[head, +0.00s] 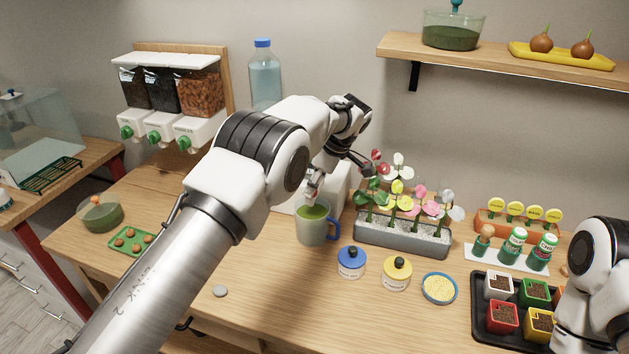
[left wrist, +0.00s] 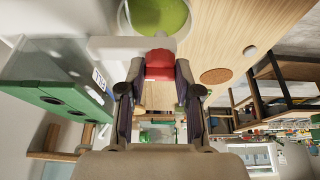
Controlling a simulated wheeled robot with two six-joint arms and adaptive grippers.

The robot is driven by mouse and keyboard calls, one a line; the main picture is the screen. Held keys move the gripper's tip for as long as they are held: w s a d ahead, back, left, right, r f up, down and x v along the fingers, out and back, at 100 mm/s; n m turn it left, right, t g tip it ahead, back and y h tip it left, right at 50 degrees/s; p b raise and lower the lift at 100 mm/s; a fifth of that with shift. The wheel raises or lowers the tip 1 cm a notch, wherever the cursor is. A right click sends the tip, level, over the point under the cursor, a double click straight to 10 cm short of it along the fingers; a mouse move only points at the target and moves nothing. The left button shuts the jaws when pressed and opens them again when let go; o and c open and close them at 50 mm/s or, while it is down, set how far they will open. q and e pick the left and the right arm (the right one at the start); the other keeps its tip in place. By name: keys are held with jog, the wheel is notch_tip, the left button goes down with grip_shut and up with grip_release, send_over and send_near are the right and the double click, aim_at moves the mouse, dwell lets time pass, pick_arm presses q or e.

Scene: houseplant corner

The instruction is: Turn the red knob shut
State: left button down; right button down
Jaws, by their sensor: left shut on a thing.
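The red knob (left wrist: 160,66) shows in the left wrist view between the two fingers of my left gripper (left wrist: 158,84), which is shut on it. The knob sits on a white spout part, right by a mug (left wrist: 125,22) holding green liquid. In the head view my left gripper (head: 316,183) is just above the mug (head: 311,230), which has a blue handle and stands in front of a white dispenser (head: 334,190). My arm hides much of the dispenser, and the knob is hard to make out there. My right gripper is out of view.
A grey planter (head: 400,240) with flowers stands right of the mug. A blue-lidded jar (head: 351,263), a yellow-lidded jar (head: 397,273) and a blue bowl (head: 455,290) stand in front. A black tray (head: 487,335) with pots is at the right. The front middle of the table is mostly bare.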

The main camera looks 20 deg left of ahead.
pick_arm(q)
jog(key=shift+s+a+f, duration=0.1)
jog(key=shift+s+f, duration=0.05)
jog(key=shift+f, duration=0.15)
jog(key=c, duration=1)
grip_release()
jog(key=shift+o, duration=1)
jog(key=shift+a, duration=0.25)
jog(key=v, duration=1.2)
jog(key=shift+w, duration=0.3)
jog(key=shift+s, duration=0.1)
